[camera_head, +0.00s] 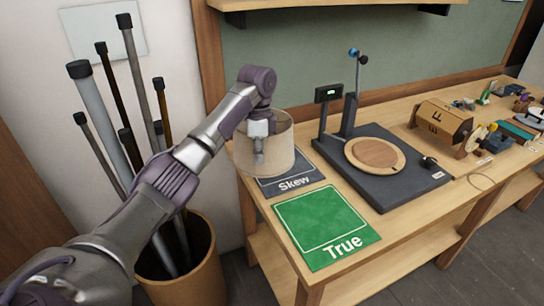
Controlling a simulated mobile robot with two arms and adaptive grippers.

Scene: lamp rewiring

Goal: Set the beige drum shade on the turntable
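The beige drum shade (281,153) is upright at the left end of the bench, over the back part of the dark "Skew" mat (297,184). My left gripper (259,156) reaches down over the shade's near rim. One finger shows outside the near wall and the other is hidden behind it, so it looks shut on the wall. I cannot tell whether the shade rests on the mat or hangs just above it. The turntable (376,152), a round wooden disc on a dark base, is bare and stands to the right of the shade. My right gripper is not in view.
A green "True" mat (322,226) lies empty in front. A small display on a post (328,95) and a blue-tipped rod (357,70) stand behind the turntable. A wooden drum (440,122) is farther right. A bin of tubes (186,265) stands left of the bench.

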